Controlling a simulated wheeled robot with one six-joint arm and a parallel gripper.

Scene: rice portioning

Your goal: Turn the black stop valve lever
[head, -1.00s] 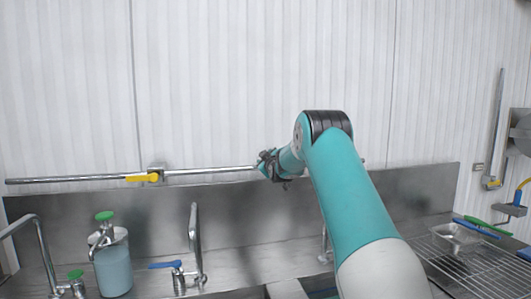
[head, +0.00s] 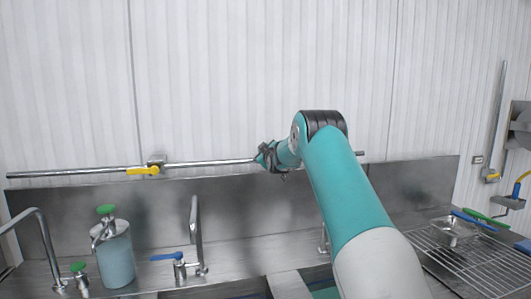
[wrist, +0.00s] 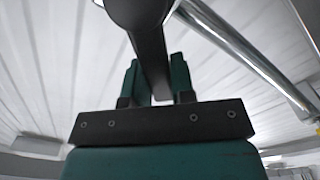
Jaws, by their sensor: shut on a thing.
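The black stop valve lever (wrist: 150,48) shows in the wrist view as a dark bar coming down from the top. My gripper (wrist: 158,72) is shut on it, with one teal finger on each side. In the head view my gripper (head: 268,157) is at the wall pipe (head: 215,163). There the wrist and arm hide the black lever and its valve. The pipe also shows in the wrist view (wrist: 245,50), running diagonally at the right.
A yellow valve lever (head: 143,171) sits on the pipe at the left. Below are a soap dispenser (head: 115,262), a blue-handled tap (head: 168,256) and a steel backsplash (head: 90,203).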

